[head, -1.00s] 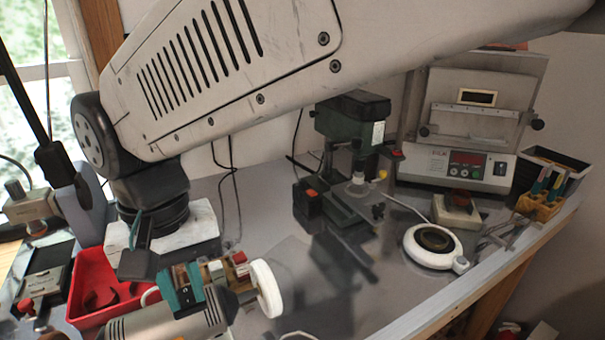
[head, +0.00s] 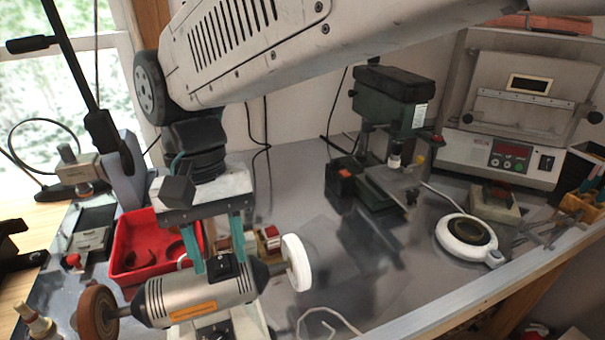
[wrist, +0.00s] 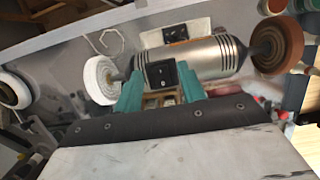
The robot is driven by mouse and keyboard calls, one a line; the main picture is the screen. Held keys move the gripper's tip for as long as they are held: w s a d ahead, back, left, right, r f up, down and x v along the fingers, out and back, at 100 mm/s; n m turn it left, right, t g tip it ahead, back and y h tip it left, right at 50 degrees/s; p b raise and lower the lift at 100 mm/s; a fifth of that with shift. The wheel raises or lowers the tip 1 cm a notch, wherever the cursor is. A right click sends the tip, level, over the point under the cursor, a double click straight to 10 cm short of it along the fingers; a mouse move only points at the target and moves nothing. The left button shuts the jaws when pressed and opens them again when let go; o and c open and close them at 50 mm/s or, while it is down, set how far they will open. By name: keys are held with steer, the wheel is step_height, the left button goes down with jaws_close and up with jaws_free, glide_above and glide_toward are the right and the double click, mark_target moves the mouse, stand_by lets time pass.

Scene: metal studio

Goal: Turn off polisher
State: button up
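The polisher (head: 200,296) is a silver cylindrical motor at the front of the bench. It has a white wheel (head: 296,262) on the right and a brown wheel (head: 97,311) on the left. Whether they spin cannot be told. A black switch box (head: 224,268) sits on the motor's top; in the wrist view the switch (wrist: 160,74) shows between my fingers. My gripper (head: 218,266) points down over the motor, teal fingers apart on either side of the switch, holding nothing. It also shows in the wrist view (wrist: 162,82). Whether the fingertips touch the motor cannot be told.
A red tray (head: 146,262) lies behind the polisher. A green drill press (head: 388,112) stands farther back, a white oven (head: 500,155) at the back right. A round white device (head: 468,238) lies right. The grey bench between polisher and drill press is mostly clear.

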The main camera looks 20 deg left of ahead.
mark_target(220, 256)
steer(key=v, duration=0.7)
steer(key=shift+r, duration=0.25)
steer(key=shift+n, duration=0.7)
steer(key=d+f, duration=0.2)
steer(key=f, duration=0.1)
steer(key=shift+w+d+f, duration=0.1)
steer(key=shift+w+d, duration=0.05)
steer(key=shift+d, duration=0.25)
steer(key=w+d+f+m+t+y, duration=0.1)
steer(key=w+d+m, duration=0.1)
steer(key=d, duration=1.4)
steer(key=w+d+f+m+t+y, duration=0.1)
steer(key=w+d+m, duration=0.1)
steer(key=d, duration=1.5)
steer(key=s+d+m+t, duration=0.1)
steer(key=s+d+m, duration=0.1)
steer(key=d, duration=0.4)
steer(key=s+d+f+m, duration=0.1)
steer(key=s+d+m, duration=0.2)
steer(key=d, duration=0.3)
steer(key=shift+d+f+t, duration=0.3)
steer(key=shift+d+t, duration=0.1)
